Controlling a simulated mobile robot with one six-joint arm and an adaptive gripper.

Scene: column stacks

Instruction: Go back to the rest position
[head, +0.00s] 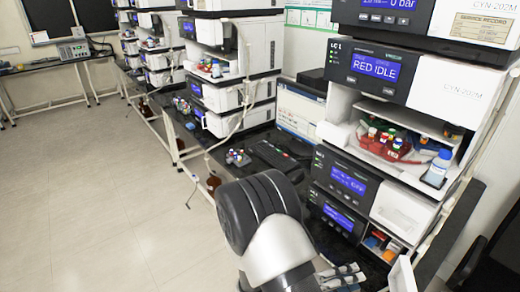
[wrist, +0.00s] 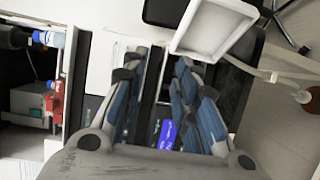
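My gripper (wrist: 158,80) shows in the wrist view with its two blue-grey fingers apart and nothing between them. In the head view only part of my gripper (head: 343,277) shows at the bottom edge, below my arm. It hangs in front of the lower modules of the nearest column stack (head: 366,67), whose screen reads RED IDLE.
A white tray-like part (wrist: 214,27) is close beyond the fingers in the wrist view. Red holders with vials (head: 385,143) and a bottle (head: 437,168) sit on the stack's shelf. A keyboard (head: 275,156) lies on the dark bench. Open floor (head: 95,200) is at left.

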